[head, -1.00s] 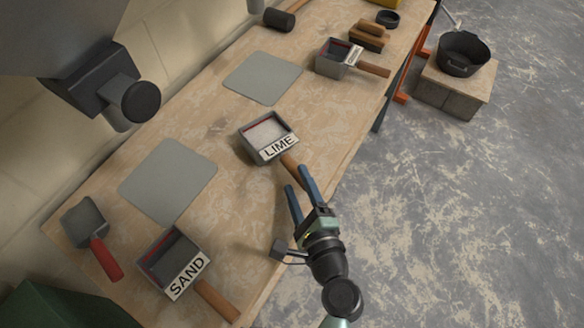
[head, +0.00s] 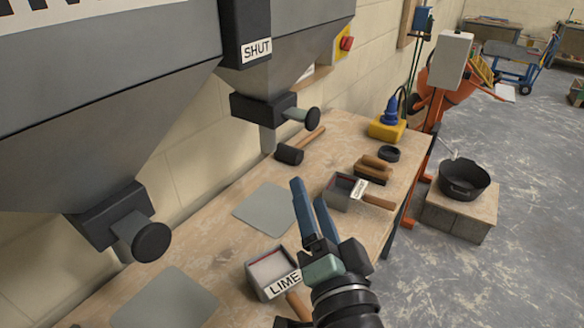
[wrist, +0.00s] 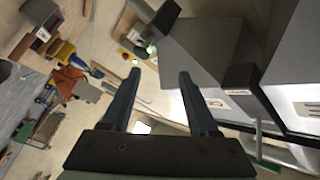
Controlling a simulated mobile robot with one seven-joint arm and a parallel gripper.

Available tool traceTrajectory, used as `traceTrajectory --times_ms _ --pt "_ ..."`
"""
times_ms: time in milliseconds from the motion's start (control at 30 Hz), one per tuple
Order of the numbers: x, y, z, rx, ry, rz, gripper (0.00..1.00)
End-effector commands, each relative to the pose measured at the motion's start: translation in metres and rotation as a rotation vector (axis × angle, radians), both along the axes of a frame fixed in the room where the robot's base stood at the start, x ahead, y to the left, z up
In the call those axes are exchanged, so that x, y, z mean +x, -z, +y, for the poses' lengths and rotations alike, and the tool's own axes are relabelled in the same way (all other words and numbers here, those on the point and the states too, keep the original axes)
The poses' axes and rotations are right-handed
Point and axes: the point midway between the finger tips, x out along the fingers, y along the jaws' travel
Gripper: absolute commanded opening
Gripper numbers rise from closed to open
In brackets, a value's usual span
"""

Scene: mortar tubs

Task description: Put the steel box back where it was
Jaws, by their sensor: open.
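A grey steel box labelled LIME (head: 268,276), with pale contents and a wooden handle, sits on the workbench at the bottom centre of the head view. A second steel box (head: 341,201) with a small white label and a wooden handle stands farther along the bench. My gripper (head: 309,193) is open and empty, its blue fingers pointing up above the bench, apart from both boxes. The fingers also show in the wrist view (wrist: 158,78) with nothing between them.
Grey mats (head: 264,208) lie on the workbench (head: 235,249). Hoppers with a spout (head: 128,230) and a SHUT sign (head: 256,49) overhang its wall side. A black mallet (head: 289,155), a wooden float (head: 374,168) and a yellow-based tool (head: 388,129) lie farther back. A black tub (head: 464,181) stands on blocks.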

Motion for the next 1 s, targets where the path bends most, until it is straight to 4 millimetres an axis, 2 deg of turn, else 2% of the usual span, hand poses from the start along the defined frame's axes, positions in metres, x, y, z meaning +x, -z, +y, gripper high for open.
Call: traceTrajectory --times_ms 33,67,100,133,200,300,400,500,567,833,1000 --pt "0.003 -0.058 0.009 -0.15 0.034 -0.13 0.61" --pt "0.002 -0.087 0.012 -0.234 0.064 -0.196 0.61" --pt "-0.002 -0.125 0.017 -0.337 0.111 -0.284 0.61" --pt "-0.007 -0.152 0.019 -0.409 0.152 -0.347 0.61" --pt "-0.026 -0.21 0.025 -0.548 0.254 -0.482 0.61" --pt "-0.057 -0.272 0.029 -0.684 0.398 -0.627 0.61" --pt "-0.084 -0.309 0.03 -0.759 0.508 -0.714 0.61" --pt "-0.097 -0.325 0.03 -0.795 0.569 -0.751 0.61" --pt "-0.101 -0.329 0.029 -0.803 0.584 -0.758 0.61" --pt "-0.1 -0.329 0.029 -0.803 0.585 -0.756 0.61" --pt "-0.1 -0.348 0.029 -0.803 0.583 -0.755 0.61"
